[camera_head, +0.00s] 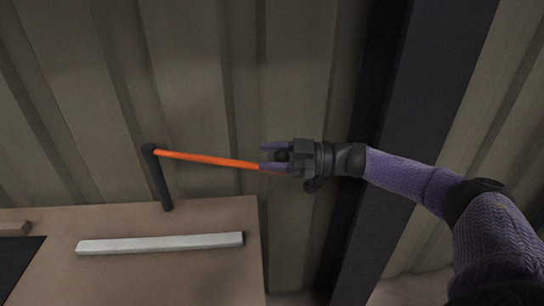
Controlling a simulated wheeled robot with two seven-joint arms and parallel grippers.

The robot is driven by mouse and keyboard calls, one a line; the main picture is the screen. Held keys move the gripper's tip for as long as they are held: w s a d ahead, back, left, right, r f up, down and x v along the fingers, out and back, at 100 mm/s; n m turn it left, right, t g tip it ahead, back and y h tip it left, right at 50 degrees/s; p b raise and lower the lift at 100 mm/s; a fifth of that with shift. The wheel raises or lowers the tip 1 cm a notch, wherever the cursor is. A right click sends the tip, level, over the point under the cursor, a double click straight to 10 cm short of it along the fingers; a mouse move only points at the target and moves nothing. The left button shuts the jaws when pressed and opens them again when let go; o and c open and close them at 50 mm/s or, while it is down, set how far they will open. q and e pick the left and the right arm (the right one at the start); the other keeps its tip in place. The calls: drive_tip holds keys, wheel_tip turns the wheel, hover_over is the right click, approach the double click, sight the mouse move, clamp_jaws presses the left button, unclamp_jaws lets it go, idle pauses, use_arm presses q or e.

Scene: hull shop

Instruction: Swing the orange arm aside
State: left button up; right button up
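The orange arm (208,160) is a thin bar running right from the top of a black post (159,181). The post stands at the back edge of a brown bench. My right gripper (267,156) is at the orange arm's right end, coming in from the right. Its two purple fingers point left and are apart, with a gap between them. The orange arm's end passes at the lower finger and is partly hidden by it; I cannot tell whether they touch. My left gripper is not in view.
A pale grey bar (160,244) lies on the bench (215,277). A ribbed wall (240,60) rises behind, with a dark upright column (412,80) behind my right arm.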

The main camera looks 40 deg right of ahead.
drive_tip(key=o, duration=0.3)
drive_tip(key=p+v, duration=0.2)
drive_tip(key=v, duration=0.8)
